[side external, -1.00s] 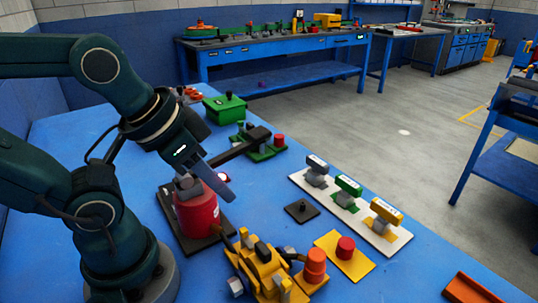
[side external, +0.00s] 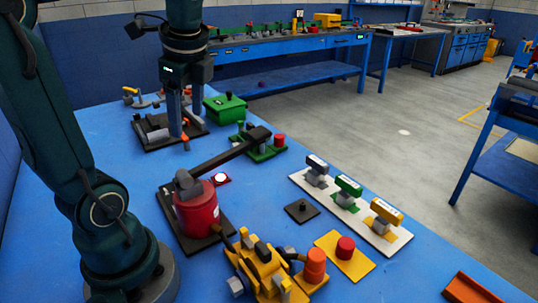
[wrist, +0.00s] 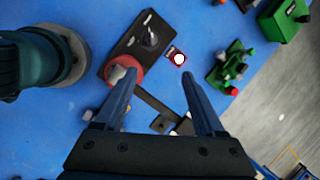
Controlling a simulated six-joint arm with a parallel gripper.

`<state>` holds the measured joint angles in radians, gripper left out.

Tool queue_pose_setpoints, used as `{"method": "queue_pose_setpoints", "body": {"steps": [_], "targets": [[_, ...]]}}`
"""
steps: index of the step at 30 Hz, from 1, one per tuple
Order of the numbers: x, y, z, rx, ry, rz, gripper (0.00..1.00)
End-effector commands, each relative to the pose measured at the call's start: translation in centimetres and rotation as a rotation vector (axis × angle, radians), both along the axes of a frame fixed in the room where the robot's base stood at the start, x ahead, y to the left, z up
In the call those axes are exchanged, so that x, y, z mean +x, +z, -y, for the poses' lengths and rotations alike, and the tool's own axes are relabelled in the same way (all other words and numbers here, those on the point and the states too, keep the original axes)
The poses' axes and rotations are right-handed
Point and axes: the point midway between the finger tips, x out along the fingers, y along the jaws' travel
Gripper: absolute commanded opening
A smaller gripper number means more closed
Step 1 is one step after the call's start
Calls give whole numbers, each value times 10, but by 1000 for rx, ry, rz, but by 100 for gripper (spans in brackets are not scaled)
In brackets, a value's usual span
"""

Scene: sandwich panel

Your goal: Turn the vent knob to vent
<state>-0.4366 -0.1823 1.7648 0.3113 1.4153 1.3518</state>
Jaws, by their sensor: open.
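I cannot read which part is marked as the vent knob. In the wrist view the tips (wrist: 160,80) are apart. A red cylinder (side external: 196,212) with a grey top and long dark lever (side external: 235,150) stands nearer; in the wrist view it lies beside the left finger (wrist: 122,76).
A green box (side external: 225,108) and green valve set (side external: 262,150) stand to the right. A white plate with three handles (side external: 397,246), a small black-knob plate (side external: 302,211) and a yellow assembly (side external: 262,268) fill the front right.

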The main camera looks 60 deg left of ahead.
Motion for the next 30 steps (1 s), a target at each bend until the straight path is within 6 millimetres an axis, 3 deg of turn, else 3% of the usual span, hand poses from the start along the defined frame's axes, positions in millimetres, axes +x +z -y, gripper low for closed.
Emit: {"method": "queue_pose_setpoints", "body": {"steps": [10, 20, 30], "targets": [[-12, -4, -43, 2, -199, -244, 71], [-12, -59, -40, 0, -199, -239, 71], [-12, -133, -40, 1, -198, -237, 71]]}}
